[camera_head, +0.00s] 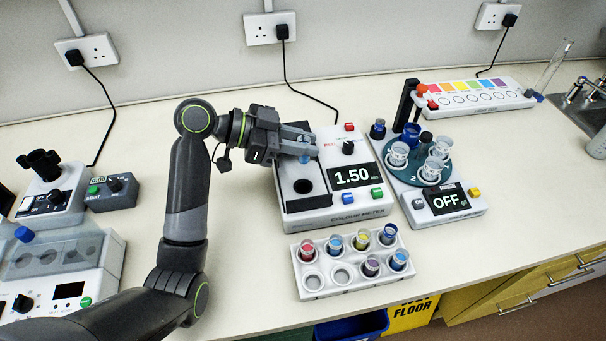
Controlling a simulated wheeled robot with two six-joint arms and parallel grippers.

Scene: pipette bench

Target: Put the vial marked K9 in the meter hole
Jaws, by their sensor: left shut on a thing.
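My left gripper (306,147) is shut on a small clear vial (304,159) with a bluish tint, mostly hidden by the fingers. It holds the vial over the back left of the colour meter (334,216), behind the dark round meter hole (303,186). The hole looks empty. The meter's display reads 1.50. The mark on the held vial cannot be read, so I cannot tell whether it is K9. My right gripper is not in view.
A white rack (326,293) in front of the meter holds several coloured vials and has empty front-left holes. To the right stands a device with a round teal carousel (408,176) of cups; its display reads OFF. Other instruments (62,262) stand at the left.

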